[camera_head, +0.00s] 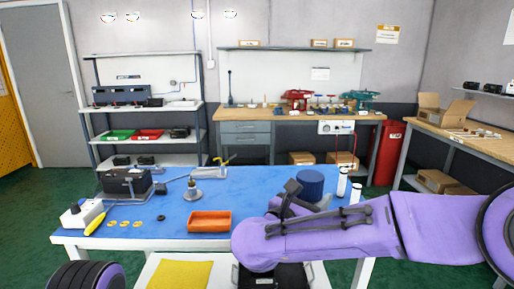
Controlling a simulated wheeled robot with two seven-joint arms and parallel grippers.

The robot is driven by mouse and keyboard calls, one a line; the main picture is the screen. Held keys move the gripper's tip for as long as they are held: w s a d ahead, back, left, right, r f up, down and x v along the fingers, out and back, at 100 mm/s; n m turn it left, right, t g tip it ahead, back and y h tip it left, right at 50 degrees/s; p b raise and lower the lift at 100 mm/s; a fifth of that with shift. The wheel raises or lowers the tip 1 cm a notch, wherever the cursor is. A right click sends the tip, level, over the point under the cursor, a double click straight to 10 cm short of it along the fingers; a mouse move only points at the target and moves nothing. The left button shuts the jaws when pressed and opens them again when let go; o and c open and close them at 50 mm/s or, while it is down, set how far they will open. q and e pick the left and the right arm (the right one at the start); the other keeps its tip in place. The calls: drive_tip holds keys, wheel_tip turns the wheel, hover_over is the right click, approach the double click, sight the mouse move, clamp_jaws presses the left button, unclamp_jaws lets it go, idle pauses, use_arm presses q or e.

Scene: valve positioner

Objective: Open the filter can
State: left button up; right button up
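A dark blue cylinder (310,183), which looks like the filter can, stands upright on the blue-topped table (258,187) right of centre. Its top looks flat and closed, and its lower part is partly hidden by dark and grey parts in front. My purple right arm comes in from the right and crosses the table's front right. A dark part, apparently of my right gripper (291,189), is just left of the cylinder; its fingers cannot be made out, nor whether it touches. My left gripper is not in view.
Two white cylinders (343,182) stand right of the blue one. An orange tray (209,221) is front centre. A black box (127,184), a white box (82,214), a yellow-handled tool (95,222) and small brass parts (124,223) are left. The table's middle is mostly clear.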

drive_tip(key=shift+d+f+n+t+y, duration=0.15)
drive_tip(key=shift+f+n+t+y, duration=0.6)
drive_tip(key=shift+y, duration=0.25)
drive_tip(key=s+d+f+n+t+y+p, duration=0.1)
drive_tip(key=s+d+f+n+y+p, duration=0.1)
drive_tip(key=s+f+y, duration=0.3)
drive_tip(key=s+d+f+n+t+y+p, duration=0.1)
drive_tip(key=s+d+f+n+y, duration=0.3)
drive_tip(key=f, duration=0.8)
drive_tip(key=shift+s+d+f+n+t+y+p, duration=0.15)
drive_tip(key=shift+s+d+n+t+y+p, duration=0.25)
drive_tip(key=shift+s+d, duration=0.2)
drive_tip(key=shift+a, duration=0.1)
